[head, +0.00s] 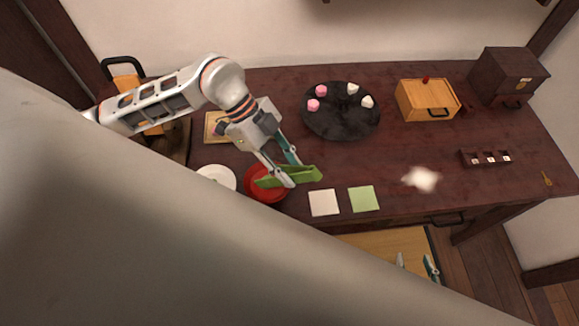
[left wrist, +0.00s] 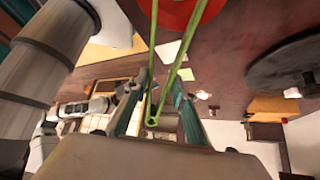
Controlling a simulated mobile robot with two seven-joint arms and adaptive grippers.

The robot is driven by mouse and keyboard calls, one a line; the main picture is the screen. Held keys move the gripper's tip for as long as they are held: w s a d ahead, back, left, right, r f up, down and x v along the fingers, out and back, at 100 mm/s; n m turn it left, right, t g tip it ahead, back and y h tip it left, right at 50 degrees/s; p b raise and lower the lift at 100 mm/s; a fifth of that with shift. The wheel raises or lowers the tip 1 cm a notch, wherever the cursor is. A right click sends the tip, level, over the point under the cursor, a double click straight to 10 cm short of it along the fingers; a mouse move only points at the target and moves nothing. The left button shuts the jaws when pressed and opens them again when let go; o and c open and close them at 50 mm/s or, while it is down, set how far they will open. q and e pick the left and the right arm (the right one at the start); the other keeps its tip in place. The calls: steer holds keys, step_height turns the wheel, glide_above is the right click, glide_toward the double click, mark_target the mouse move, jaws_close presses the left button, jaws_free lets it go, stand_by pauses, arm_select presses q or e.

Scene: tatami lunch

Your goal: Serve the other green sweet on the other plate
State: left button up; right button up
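My left gripper (head: 290,174) is shut on green tongs (head: 307,174), which it holds above the red plate (head: 253,189). In the left wrist view the tongs (left wrist: 152,118) form a narrow V between the fingers, and their tips run out of the frame. The red plate (left wrist: 176,12) shows at the top of that view. A white plate (head: 222,173) lies left of the red one, partly hidden by my body. I cannot make out a green sweet in either view. My right gripper (head: 416,263) is low in the head view, its fingertips apart and empty.
A black round tray (head: 340,122) holds pink and white sweets. A wooden board (head: 211,122) is behind my left gripper. White (head: 324,202) and green (head: 363,199) squares lie near the front edge. A wooden box (head: 427,100) and dark chest (head: 507,77) stand at the back right.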

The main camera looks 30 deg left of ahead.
arm_select(q)
step_height(320, 180, up, 10)
steer(key=p, duration=0.3)
steer(key=shift+p, duration=0.4)
